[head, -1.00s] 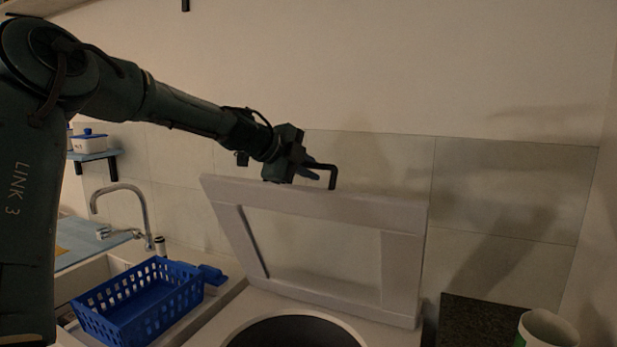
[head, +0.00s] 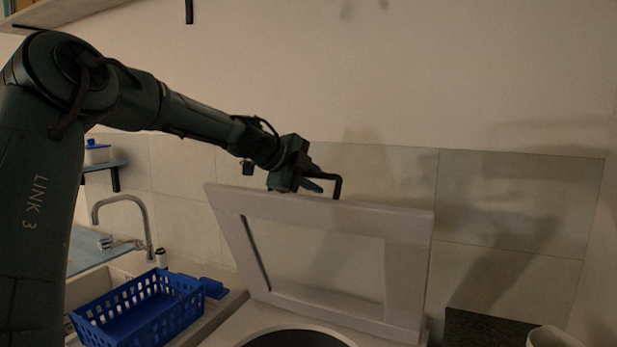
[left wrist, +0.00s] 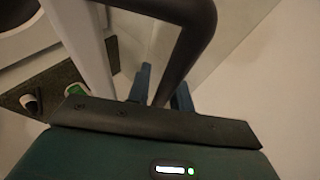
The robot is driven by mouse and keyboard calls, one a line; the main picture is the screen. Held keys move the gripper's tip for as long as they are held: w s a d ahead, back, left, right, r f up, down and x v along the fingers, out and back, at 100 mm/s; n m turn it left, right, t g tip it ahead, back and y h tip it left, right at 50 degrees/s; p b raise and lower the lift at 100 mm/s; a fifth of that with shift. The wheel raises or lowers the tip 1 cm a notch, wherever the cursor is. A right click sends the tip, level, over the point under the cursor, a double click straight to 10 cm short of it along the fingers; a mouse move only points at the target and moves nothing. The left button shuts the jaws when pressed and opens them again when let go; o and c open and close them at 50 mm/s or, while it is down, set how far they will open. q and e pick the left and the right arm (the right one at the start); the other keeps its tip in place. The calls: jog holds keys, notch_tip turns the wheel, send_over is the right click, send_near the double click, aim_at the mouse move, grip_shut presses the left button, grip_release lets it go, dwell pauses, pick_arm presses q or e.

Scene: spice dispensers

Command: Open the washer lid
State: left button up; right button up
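The white washer lid (head: 230,200) stands raised and steeply tilted behind the round washer opening (head: 292,338), in front of the wall. A dark bent handle bar (head: 338,184) sticks up at the lid's top edge. My left gripper (head: 312,186) is at this handle, just above the lid's top edge. In the left wrist view the dark handle (left wrist: 190,50) passes between the two bluish fingertips (left wrist: 162,90), which sit close on both sides of it. A pale lid edge (left wrist: 80,45) shows to the left there. My right gripper is not in view.
A blue basket (head: 140,308) stands at the sink, left of the washer, near a curved tap (head: 122,197). A dark worktop (head: 485,328) and a pale cup (head: 553,338) are at the lower right. The tiled wall (head: 510,205) is close behind the lid.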

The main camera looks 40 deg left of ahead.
pick_arm(q)
jog(key=b+v, duration=0.1)
jog(key=v, duration=1.2)
jog(key=shift+b, duration=0.35)
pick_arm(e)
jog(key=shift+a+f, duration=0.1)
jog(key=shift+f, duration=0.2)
pick_arm(q)
jog(key=shift+s+f, duration=0.1)
